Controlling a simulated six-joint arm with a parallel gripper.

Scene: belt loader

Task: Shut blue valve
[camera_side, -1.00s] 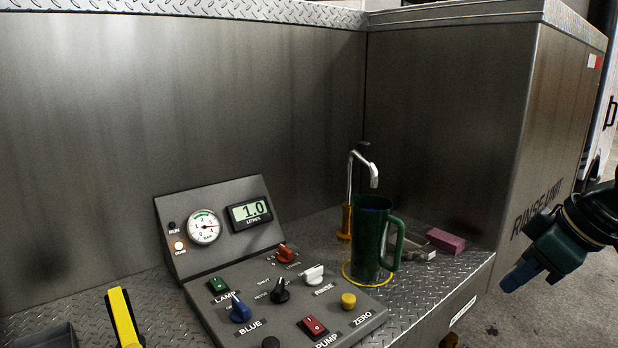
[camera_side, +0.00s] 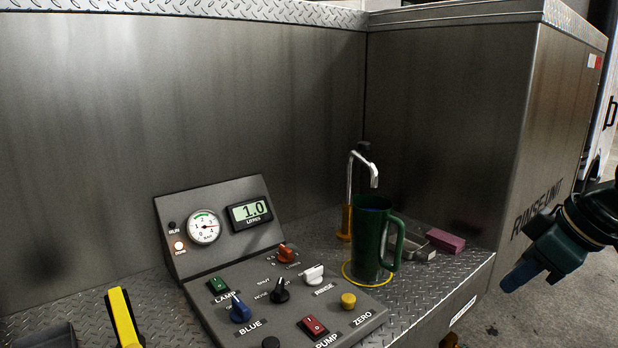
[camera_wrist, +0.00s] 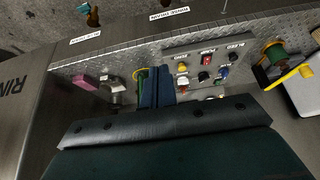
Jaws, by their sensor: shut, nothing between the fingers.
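The blue valve (camera_side: 240,310) is a blue pointer knob on the grey control panel, above the label BLUE. Its pointer leans toward the upper left in the side view. The knob also shows small in the wrist view (camera_wrist: 223,72). My gripper (camera_side: 511,282) is at the right edge of the side view, beyond the bench and well away from the panel. Its blue fingers are together and empty, and they also show in the wrist view (camera_wrist: 157,88).
A green jug (camera_side: 368,240) stands in a yellow ring under the spout (camera_side: 365,165), between my gripper and the panel. A yellow handle (camera_side: 123,318) rises front left.

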